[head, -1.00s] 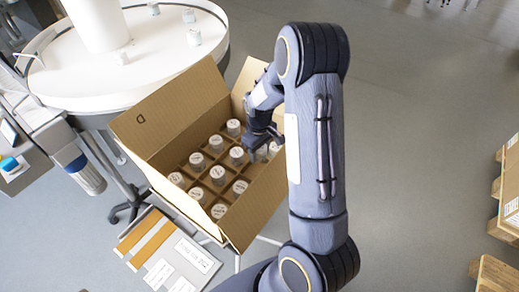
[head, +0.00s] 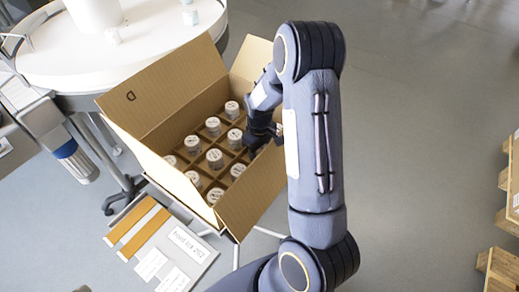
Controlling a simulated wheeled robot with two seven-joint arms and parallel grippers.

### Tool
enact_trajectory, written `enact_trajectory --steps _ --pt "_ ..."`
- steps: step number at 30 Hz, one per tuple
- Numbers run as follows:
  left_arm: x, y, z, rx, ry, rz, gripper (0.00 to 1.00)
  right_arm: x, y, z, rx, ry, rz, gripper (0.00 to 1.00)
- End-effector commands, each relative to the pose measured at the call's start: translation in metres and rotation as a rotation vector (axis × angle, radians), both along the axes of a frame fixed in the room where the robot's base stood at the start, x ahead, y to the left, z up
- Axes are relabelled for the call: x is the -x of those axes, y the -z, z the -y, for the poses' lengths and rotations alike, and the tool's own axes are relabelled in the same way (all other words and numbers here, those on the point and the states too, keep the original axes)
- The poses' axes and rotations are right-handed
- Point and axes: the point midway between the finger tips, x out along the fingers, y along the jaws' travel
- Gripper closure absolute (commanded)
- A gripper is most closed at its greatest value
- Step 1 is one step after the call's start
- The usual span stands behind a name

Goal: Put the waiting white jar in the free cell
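An open cardboard box (head: 185,95) holds several white jars with pale lids, such as one jar (head: 214,158), in a brown divider grid (head: 203,167). My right gripper (head: 256,143) reaches down into the box's right side, over the cells there. My own arm and the right flap hide those cells, so I cannot tell which cell is free. The fingers are small and dark, and I cannot tell whether they hold a jar. My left gripper is not in view.
The box's raised flaps (head: 252,198) stand around the grid. A board with printed cards (head: 165,245) lies in front of the box. A metal cylinder with a blue band (head: 72,157) is at the left. Wooden pallets (head: 502,268) stand at the right. The grey floor between is clear.

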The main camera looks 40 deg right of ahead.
Motion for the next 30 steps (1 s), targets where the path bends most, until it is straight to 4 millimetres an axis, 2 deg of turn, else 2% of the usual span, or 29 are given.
enact_trajectory --steps 4,14,15,20,30 --pt "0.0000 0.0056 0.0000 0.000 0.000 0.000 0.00 -0.0003 0.0065 0.0001 0.000 0.000 0.001 0.78" --pt "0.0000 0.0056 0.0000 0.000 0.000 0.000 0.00 -0.0003 0.0067 0.0001 0.000 0.000 0.001 0.78" --pt "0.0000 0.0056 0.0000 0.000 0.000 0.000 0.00 -0.0003 0.0067 0.0001 0.000 0.000 0.001 0.50" --pt "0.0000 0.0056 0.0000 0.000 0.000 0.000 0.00 -0.0003 0.0067 0.0001 0.000 0.000 0.001 0.29" --pt "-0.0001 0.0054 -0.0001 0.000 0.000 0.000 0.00 -0.0006 0.0021 0.0001 0.001 0.000 0.002 0.28"
